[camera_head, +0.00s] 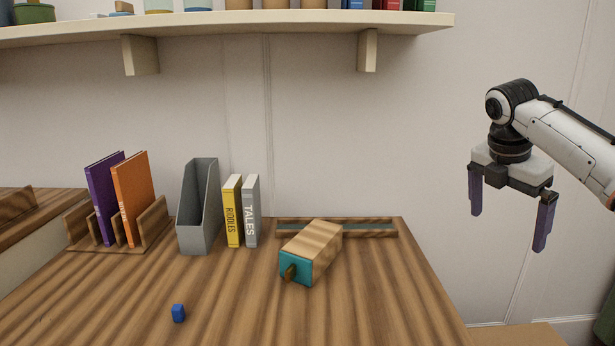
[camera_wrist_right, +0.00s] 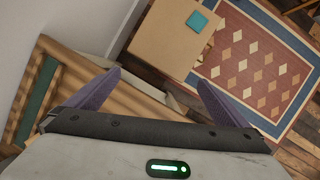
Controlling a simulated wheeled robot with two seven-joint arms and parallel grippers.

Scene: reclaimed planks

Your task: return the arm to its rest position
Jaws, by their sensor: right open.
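My right gripper (camera_head: 510,212) is open and empty. It hangs in the air at the right of the head view, beyond the desk's right edge, with its fingers pointing down. In the right wrist view its two purple fingers (camera_wrist_right: 160,92) are spread with nothing between them. My left gripper does not show in either view.
A shelf (camera_head: 250,24) runs above. A rug (camera_wrist_right: 250,70) lies below.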

